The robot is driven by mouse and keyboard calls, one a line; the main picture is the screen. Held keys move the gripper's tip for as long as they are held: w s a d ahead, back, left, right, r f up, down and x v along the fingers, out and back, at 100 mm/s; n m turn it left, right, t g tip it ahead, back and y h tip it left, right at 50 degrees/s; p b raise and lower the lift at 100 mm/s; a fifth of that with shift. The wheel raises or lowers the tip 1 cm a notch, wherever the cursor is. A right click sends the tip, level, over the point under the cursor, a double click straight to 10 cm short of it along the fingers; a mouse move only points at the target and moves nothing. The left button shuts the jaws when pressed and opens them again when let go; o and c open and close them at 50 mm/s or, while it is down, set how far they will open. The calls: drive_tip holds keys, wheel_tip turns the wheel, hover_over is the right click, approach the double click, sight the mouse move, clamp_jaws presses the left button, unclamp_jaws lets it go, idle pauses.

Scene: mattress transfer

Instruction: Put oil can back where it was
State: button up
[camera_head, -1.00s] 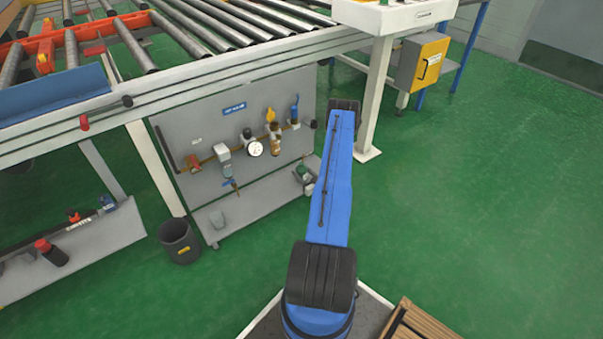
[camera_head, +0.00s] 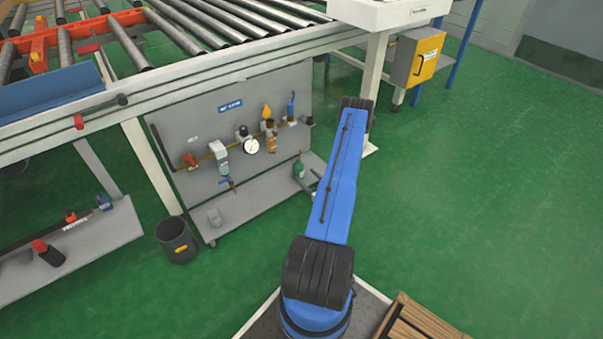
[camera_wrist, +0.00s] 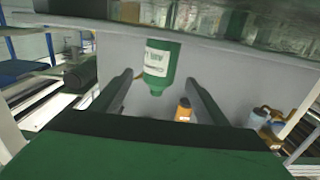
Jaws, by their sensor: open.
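My gripper (camera_wrist: 158,77) is open, with one dark finger on each side of the bottle in the picture. The bottle appears at or just past the fingertips; contact cannot be made out. My blue arm hides the gripper in the head view.
The grey panel (camera_head: 183,108) carries a gauge (camera_head: 251,146) and several valves. A dark bin (camera_head: 177,240) stands at its left. A roller conveyor (camera_head: 200,60) runs above. An orange-yellow item (camera_wrist: 183,110) shows below the bottle in the wrist view. Green floor is clear at right.

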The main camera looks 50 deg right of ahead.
drive_tip(key=v, duration=0.4)
drive_tip(key=shift+s, duration=0.15)
idle(0.5)
